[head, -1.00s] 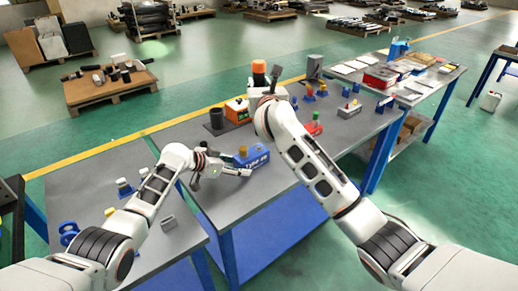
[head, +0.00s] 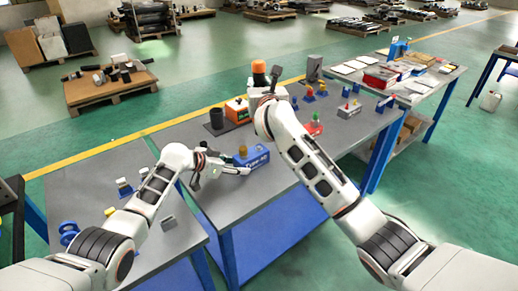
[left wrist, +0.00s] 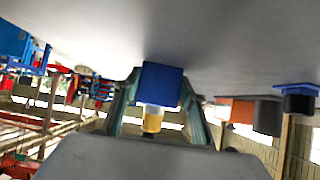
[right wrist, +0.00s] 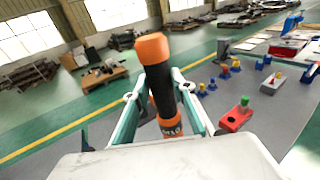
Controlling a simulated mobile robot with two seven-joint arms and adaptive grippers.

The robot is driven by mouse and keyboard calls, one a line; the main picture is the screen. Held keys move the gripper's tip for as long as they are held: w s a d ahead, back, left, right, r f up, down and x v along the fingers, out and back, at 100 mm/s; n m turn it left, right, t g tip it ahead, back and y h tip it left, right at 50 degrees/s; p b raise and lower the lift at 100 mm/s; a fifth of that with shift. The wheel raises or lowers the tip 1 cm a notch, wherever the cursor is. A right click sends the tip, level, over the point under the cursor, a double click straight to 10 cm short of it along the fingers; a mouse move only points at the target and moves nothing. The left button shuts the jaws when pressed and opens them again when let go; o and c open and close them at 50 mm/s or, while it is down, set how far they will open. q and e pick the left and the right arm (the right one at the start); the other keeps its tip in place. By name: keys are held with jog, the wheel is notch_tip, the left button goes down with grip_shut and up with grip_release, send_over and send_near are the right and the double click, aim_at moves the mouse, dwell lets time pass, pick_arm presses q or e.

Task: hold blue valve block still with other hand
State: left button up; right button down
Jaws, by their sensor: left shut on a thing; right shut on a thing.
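The blue valve block (head: 256,162) with a yellow knob on top sits on the grey table in the head view. In the left wrist view the block (left wrist: 162,82) shows upside down between both fingers. My left gripper (head: 240,171) is shut on it from the near left side. My right gripper (right wrist: 160,90) is shut on an upright black tool with an orange cap (right wrist: 151,48). The tool (head: 259,68) rises above my right wrist in the head view, clear of the valve block. My right arm hides its lower part there.
A dark cup (head: 216,119) and an orange box (head: 237,109) stand behind the block. A red block with a green knob (right wrist: 236,115) and several small coloured parts stand to the right. A nearer table (head: 190,235) at left holds small fittings. The table right of the block is partly bare.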

jog(key=shift+a+r, duration=0.1)
jog(key=shift+r, duration=0.25)
jog(key=shift+a+r+m+h, duration=0.15)
jog(key=shift+r+m+h, duration=0.1)
jog(key=shift+m+h, duration=0.4)
jog(key=shift+r+m+h, duration=0.25)
jog(key=shift+h, duration=0.4)
jog(key=shift+f, duration=0.1)
jog(key=shift+f, duration=2.85)
jog(key=shift+f, duration=0.7)
